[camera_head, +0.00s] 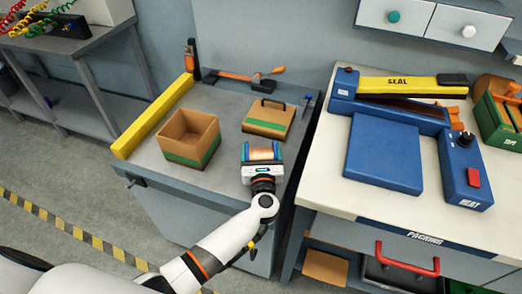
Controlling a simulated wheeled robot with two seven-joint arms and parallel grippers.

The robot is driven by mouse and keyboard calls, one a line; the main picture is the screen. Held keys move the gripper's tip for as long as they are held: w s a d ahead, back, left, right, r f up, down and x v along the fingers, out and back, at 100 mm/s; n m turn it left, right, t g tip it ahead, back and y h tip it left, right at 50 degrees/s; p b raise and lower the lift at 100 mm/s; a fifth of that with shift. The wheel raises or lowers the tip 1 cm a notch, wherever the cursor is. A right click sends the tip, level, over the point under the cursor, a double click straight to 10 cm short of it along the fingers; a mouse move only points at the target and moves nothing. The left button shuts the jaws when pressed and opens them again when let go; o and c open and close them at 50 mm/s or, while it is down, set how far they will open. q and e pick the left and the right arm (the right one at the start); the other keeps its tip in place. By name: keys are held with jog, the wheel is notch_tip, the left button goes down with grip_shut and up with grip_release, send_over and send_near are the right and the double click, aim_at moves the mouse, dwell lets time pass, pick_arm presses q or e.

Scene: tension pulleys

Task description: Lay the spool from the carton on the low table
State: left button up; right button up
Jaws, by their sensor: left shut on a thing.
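My left gripper (262,154) is shut on the spool (262,153), whose copper-coloured side shows between the blue parts at the jaws. It is over the front right part of the low grey-topped table (222,100). I cannot tell whether the spool touches the top. The open brown carton (203,128) with a green band stands on the same table, left of the gripper. I see no spool in the part of its inside that shows. My right gripper is not in view.
A closed brown box with a black handle (270,117) sits behind the gripper. A yellow bar (152,116) lines the table's left edge. An orange-handled tool (240,77) lies at the back. The packing bench (325,180) with a blue sealer (384,153) stands right.

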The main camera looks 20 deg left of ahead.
pick_arm(q)
jog(key=o, duration=1.5)
jog(key=shift+f, duration=0.1)
jog(key=shift+o, duration=0.2)
jog(key=shift+r, duration=0.2)
jog(key=shift+s+d+f, duration=0.15)
jog(key=shift+s, duration=0.15)
jog(key=b+v, duration=0.1)
jog(key=v, duration=1)
jog(key=shift+s, duration=0.2)
